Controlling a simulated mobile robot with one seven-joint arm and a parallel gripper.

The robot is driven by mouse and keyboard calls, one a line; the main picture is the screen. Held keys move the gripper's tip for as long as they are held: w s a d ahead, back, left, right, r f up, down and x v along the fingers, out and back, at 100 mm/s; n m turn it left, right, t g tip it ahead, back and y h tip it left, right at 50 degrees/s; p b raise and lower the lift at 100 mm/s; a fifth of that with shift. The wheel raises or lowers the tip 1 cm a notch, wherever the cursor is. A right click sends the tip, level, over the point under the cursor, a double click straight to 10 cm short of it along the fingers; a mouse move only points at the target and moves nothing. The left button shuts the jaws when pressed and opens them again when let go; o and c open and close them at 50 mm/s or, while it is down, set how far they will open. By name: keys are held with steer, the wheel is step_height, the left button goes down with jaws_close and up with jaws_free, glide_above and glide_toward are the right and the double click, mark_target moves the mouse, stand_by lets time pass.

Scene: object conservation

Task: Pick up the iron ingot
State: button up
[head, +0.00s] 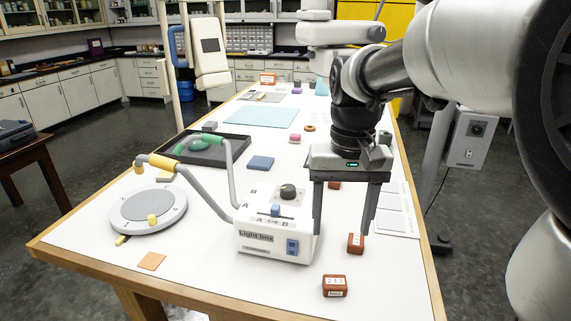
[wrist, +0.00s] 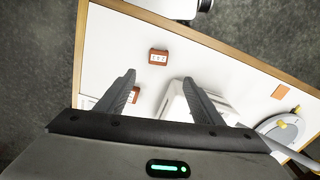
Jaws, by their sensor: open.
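Reddish-brown blocks with white labels lie on the white table. One (head: 335,286) is near the front edge, and it also shows in the wrist view (wrist: 158,56). A second (head: 355,243) lies right of the light box, and in the wrist view it (wrist: 112,103) is partly hidden by a finger. A third (head: 334,185) is farther back, partly behind my gripper. The labels are too small to tell surely which is the iron ingot. My gripper (head: 341,228) points down, open and empty, above the table beside the light box. In the wrist view its fingertips (wrist: 158,78) straddle a bare strip.
The white light box (head: 262,245) stands close left of my gripper. An orange square (head: 151,261) lies at front left. A dark tray (head: 205,150) and a blue block (head: 260,163) lie behind. The front right corner is mostly clear.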

steer(key=b, duration=0.2)
glide_above(335, 281)
steer(key=f, duration=1)
steer(key=shift+s+a+f, duration=0.15)
steer(key=shift+s+f, duration=0.05)
steer(key=shift+f, duration=0.15)
steer(key=shift+w+d+f, duration=0.1)
steer(key=shift+f, duration=1.25)
steer(key=shift+w+d+f, duration=0.1)
steer(key=shift+f, duration=1.2)
steer(key=shift+c, duration=0.2)
steer(key=c, duration=1.4)
